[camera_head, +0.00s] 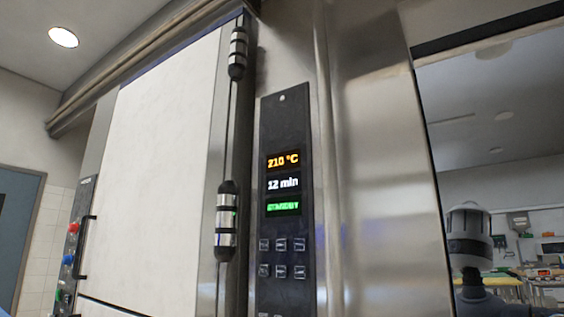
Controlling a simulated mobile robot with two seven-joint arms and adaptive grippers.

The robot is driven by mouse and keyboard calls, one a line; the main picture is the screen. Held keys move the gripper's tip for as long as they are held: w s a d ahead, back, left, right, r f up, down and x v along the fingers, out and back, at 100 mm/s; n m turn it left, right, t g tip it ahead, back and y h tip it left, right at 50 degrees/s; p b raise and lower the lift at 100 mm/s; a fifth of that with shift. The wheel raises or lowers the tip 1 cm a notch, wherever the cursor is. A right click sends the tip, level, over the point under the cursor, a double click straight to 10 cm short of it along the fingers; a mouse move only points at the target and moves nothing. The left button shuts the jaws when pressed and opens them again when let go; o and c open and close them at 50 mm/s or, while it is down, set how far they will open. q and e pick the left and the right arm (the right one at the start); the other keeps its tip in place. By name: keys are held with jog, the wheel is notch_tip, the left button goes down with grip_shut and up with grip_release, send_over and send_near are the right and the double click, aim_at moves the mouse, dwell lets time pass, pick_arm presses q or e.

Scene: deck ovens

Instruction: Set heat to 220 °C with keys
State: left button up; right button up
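A tall dark control panel (285,215) is set in the steel front of the oven at the middle of the head view. Its top display (283,160) reads 210 °C in orange. The display below it (283,184) reads 12 min in white. A green display (283,207) under that appears to read STANDBY. Two rows of small keys (282,257) sit below the displays; their labels are too small to read. More of the panel runs down out of the picture. Neither of my grippers is in view.
A large white door (155,170) with dark and silver hinges (227,222) stands left of the panel. A dark handle (84,247) and coloured buttons (70,245) are further left. A reflective dark pane (500,180) is at the right.

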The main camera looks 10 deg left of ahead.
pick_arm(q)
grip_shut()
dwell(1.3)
